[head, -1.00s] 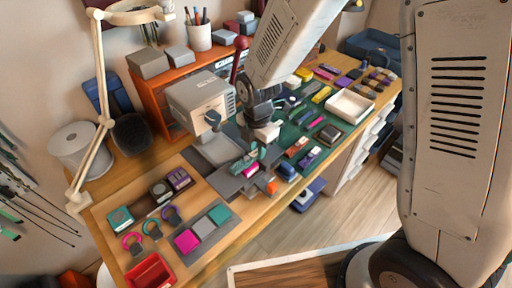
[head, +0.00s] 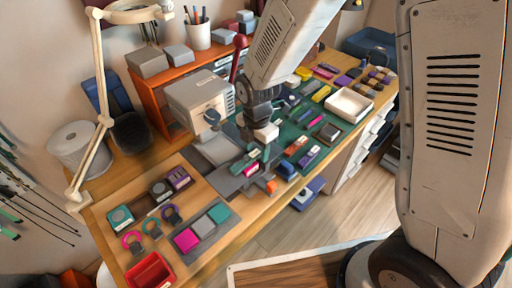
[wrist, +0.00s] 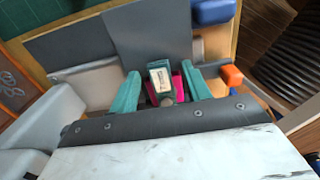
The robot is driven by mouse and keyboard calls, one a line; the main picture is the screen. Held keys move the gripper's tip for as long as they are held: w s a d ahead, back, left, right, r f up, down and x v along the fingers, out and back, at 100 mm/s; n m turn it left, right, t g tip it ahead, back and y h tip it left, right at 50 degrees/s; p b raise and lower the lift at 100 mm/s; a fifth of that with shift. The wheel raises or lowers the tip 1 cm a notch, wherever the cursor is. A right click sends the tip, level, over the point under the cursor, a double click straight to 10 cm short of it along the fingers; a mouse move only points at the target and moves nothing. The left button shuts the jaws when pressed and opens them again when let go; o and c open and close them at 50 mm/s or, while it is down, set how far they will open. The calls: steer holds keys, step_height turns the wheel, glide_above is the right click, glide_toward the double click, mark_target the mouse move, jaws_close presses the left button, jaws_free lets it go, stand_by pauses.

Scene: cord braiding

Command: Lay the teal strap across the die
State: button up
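My gripper (head: 257,158) is over the dark mat beside the grey press. In the wrist view its two teal fingers (wrist: 163,88) stand apart, with gaps on both sides of a small cream-topped block with teal sides (wrist: 160,76). I cannot tell if this block is the die or carries the teal strap. A magenta piece (wrist: 181,88) lies behind the block; it also shows in the head view (head: 251,170). No separate teal strap can be made out for certain. A teal square (head: 219,212) lies on the grey tray at the front.
The grey press (head: 200,100) stands behind my gripper. An orange block (wrist: 232,76) and a blue block (wrist: 212,11) are close on the right. A red bin (head: 149,272) and colored rings (head: 152,228) are at the front left. Several small items cover the green mat (head: 290,132).

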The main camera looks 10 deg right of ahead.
steer(key=shift+r, duration=0.1)
step_height(320, 180, up, 8)
steer(key=shift+f, duration=0.2)
